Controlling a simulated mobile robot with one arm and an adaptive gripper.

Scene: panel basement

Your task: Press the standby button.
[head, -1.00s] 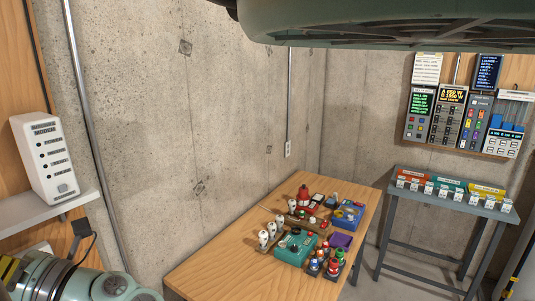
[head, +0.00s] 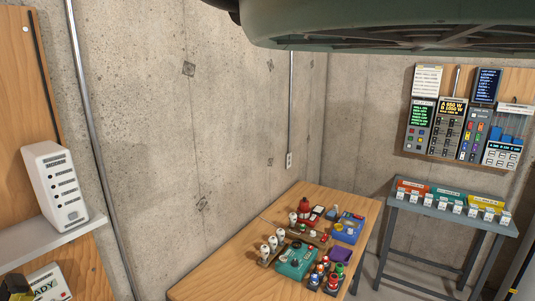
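No button labelled standby can be read in the head view. At the lower left corner, a white box (head: 48,284) shows large dark letters ending in "ADY" and a small red spot; its left side is hidden and it runs off the bottom edge. A dark shape (head: 16,287) in front of its left side seems to be the end of my arm, with my gripper. Its fingers cannot be made out, nor whether it touches the box.
A white modem (head: 55,185) stands on a shelf (head: 52,246) above the box. A wooden table (head: 215,275) holds several coloured control boxes. Wall panels (head: 436,125) hang above a grey bench (head: 450,209) at right. A conduit (head: 97,150) runs down the concrete wall.

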